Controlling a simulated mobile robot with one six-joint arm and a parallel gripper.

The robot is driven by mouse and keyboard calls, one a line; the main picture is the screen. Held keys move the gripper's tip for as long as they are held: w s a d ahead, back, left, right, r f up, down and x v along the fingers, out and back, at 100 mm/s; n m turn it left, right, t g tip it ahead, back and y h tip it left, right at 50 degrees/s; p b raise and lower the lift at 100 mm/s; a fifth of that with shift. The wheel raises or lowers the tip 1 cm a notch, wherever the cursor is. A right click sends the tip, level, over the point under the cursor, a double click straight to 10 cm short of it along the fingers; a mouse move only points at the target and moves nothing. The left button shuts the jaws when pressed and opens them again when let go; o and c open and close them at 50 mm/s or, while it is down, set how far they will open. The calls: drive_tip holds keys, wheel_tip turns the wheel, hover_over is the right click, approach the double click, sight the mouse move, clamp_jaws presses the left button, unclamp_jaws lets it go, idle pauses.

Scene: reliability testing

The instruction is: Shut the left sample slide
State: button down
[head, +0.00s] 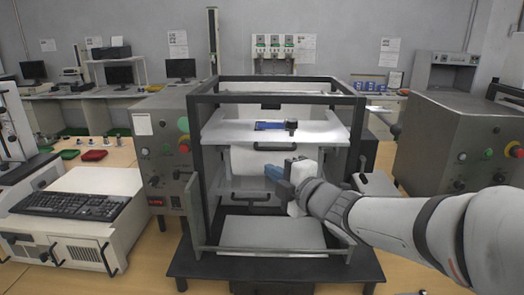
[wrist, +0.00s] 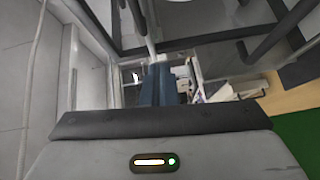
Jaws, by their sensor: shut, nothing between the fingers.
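A black-framed test rig (head: 361,110) stands on the table in the head view. It holds a white upper slide (head: 225,130) with a dark curved handle (head: 275,156) and a lower panel with another dark handle (head: 250,197). A grey flat plate (head: 272,233) lies low at the front. I cannot tell which part is the left sample slide. My gripper (head: 274,172) is shut and empty, its blue fingers inside the rig's front opening, below the upper slide. In the wrist view the fingers (wrist: 158,84) are together among grey panels and dark bars; contact is unclear.
A grey control box (head: 166,165) with a red button stands close left of the rig. A keyboard (head: 78,204) on a white unit is farther left. Another grey machine (head: 450,145) stands at the right. Rig posts border the opening.

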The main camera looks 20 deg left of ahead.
drive_tip(key=w+a+n+g+y+p, duration=0.1)
drive_tip(key=w+a+p, duration=0.1)
drive_tip(key=a, duration=0.4)
drive_tip(key=w+a+n+p, duration=0.1)
drive_tip(key=w+a+p, duration=0.1)
drive_tip(key=w+a, duration=0.3)
drive_tip(key=shift+w+a+r+n+g+y, duration=0.2)
drive_tip(key=shift+a+r+n+g+y, duration=0.2)
drive_tip(key=shift+a, duration=0.25)
